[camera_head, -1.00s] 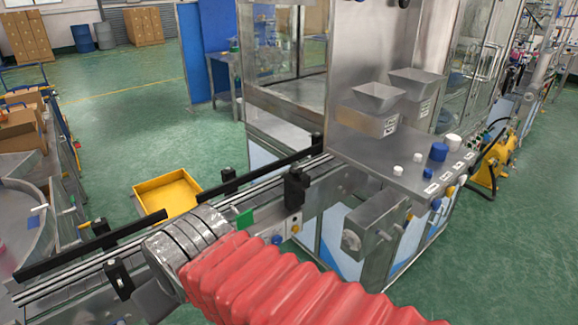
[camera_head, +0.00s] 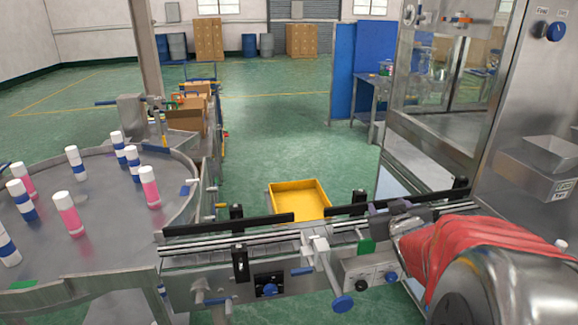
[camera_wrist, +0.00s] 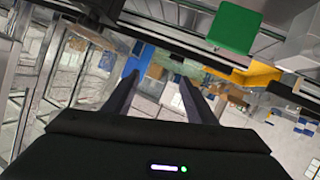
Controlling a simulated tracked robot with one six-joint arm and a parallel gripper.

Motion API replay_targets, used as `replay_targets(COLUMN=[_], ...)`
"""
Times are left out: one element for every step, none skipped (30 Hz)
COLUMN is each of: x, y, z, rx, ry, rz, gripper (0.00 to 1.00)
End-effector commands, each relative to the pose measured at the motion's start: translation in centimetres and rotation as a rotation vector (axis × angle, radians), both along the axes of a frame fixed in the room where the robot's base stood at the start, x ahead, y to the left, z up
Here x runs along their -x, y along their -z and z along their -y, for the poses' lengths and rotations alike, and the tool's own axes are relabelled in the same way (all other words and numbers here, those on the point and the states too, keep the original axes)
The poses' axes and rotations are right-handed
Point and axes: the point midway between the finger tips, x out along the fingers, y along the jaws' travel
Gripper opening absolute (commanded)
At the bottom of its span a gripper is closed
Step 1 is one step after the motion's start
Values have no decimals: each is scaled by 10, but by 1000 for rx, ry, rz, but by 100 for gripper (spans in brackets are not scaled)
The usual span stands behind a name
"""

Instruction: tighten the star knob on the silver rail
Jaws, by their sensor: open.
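The silver rail (camera_head: 205,250) runs along the conveyor, left to right across the head view. No star-shaped knob is clear. A round blue knob (camera_head: 342,303) hangs on a bracket (camera_head: 320,252) at the rail's front, and a smaller blue knob (camera_head: 390,277) sits on a plate to its right. I cannot tell whether either is the star knob. My arm in its red sleeve reaches over the right part of the conveyor. In the wrist view my gripper (camera_wrist: 158,84) shows two dark fingers spread apart with nothing between them; no knob is clear there.
Black guide bars (camera_head: 230,224) and black clamps (camera_head: 240,263) line the conveyor. A green tab (camera_head: 367,247) also shows in the wrist view (camera_wrist: 234,28). Left is a round table (camera_head: 110,220) with several bottles. A yellow tray (camera_head: 300,200) lies behind. The machine cabinet (camera_head: 520,100) stands at right.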

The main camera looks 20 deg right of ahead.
Motion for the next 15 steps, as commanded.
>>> replay_targets(x=[5, 6, 9, 12, 15, 19, 22, 26, 31, 35, 39, 44, 48, 53, 59], y=[5, 6, 8, 9, 11, 13, 14, 16, 18, 20, 22, 23, 24, 25, 28], z=[16, 24, 33, 40, 47, 55, 60, 66, 72, 77, 81, 86, 90, 93, 97], rx=[7, 12, 18, 24, 28, 32, 34, 35, 38, 40, 40, 40, 39, 39, 36], ry=[4, 2, -3, -8, -11, -18, -23, -29, -36, -41, -48, -55, -61, -66, -72], rz=[20, 36, 56, 72, 87, 109, 126, 141, 164, 180, 195, 219, 235, 252, 272], gripper=[51, 51, 51, 51, 51, 51, 51, 51, 51, 51, 51, 51, 51, 51, 51])
